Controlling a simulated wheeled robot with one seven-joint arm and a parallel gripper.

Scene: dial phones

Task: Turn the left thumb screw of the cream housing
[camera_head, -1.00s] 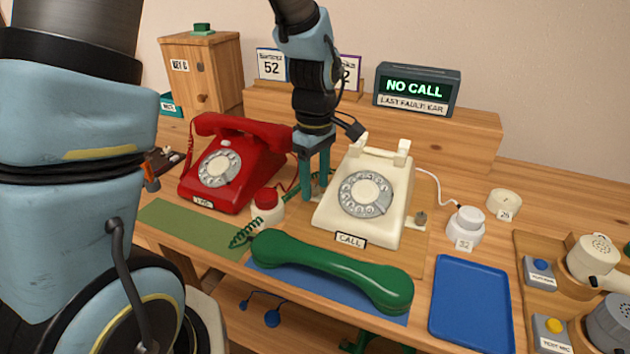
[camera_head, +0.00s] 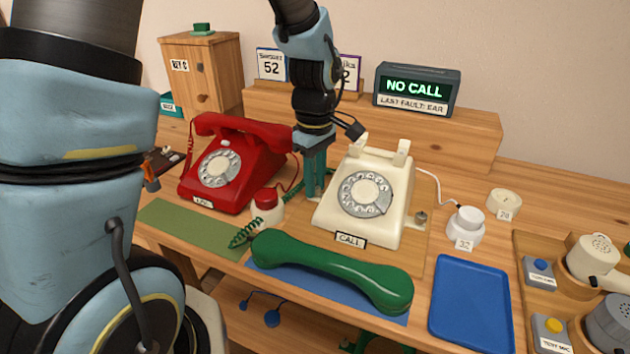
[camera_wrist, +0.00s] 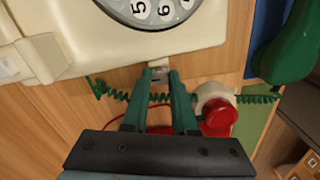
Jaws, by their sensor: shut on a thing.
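The cream housing (camera_head: 350,213) is a dial phone body standing on a wooden board, with its dial facing front. Its left thumb screw is hidden between my fingertips, beside the housing's left side. My gripper (camera_head: 314,196) points down there and is shut on that screw. The right thumb screw (camera_head: 421,217) stands on a tab at the housing's right side.
A green handset (camera_head: 330,270) lies in front on a blue mat. A green coiled cord (camera_wrist: 112,92) runs beneath my fingers. A blue tray (camera_head: 470,300) lies right.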

